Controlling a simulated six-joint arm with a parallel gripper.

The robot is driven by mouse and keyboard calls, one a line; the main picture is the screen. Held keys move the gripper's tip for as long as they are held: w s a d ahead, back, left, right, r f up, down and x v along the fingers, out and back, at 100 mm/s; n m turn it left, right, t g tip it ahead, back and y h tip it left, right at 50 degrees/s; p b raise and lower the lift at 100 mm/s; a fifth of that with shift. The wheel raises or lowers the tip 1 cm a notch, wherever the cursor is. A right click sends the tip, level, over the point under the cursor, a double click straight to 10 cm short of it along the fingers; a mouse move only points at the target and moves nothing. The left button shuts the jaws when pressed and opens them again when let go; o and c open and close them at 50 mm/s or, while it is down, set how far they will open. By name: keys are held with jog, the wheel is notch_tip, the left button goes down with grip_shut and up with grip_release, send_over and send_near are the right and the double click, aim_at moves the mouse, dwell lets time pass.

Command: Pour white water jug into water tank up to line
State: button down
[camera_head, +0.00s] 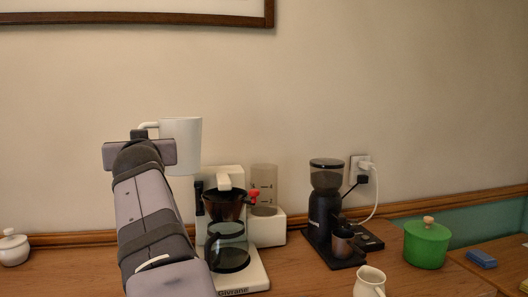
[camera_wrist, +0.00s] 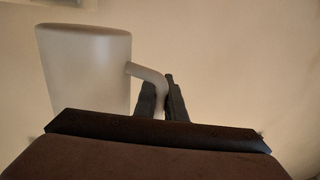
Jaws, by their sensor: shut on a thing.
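The white water jug (camera_head: 183,143) is held in the air, roughly upright, above and left of the coffee maker in the head view. It also shows in the wrist view (camera_wrist: 86,72). My gripper (camera_wrist: 163,98) is shut on the jug's handle in the wrist view; in the head view my gripper (camera_head: 141,134) is partly hidden by my arm. The water tank (camera_head: 264,184) is the clear upright container at the right of the coffee maker, with dark marks on its wall. The jug is apart from the tank, higher and to its left. The water inside the jug cannot be seen.
The white coffee maker (camera_head: 243,283) holds a glass carafe (camera_head: 228,250) under a dark filter basket (camera_head: 224,205). A black grinder (camera_head: 325,205) stands to the right. A cream pitcher (camera_head: 369,282), green pot (camera_head: 427,244) and white lidded bowl (camera_head: 14,248) also stand there. The air above the tank is clear.

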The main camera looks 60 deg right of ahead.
jog(key=w+d+r+p, duration=0.2)
jog(key=d+p, duration=0.4)
jog(key=p, duration=1)
jog(key=shift+s+d+f+p, duration=0.3)
jog(key=shift+s+p, duration=0.55)
jog(key=shift+p, duration=1.4)
jog(key=shift+s+d+f+p, duration=0.3)
jog(key=shift+s+p, duration=0.5)
jog(key=shift+p, duration=1.45)
jog(key=shift+s+d+f+p, duration=0.25)
jog(key=shift+s+p, duration=0.6)
jog(key=shift+p, duration=1.4)
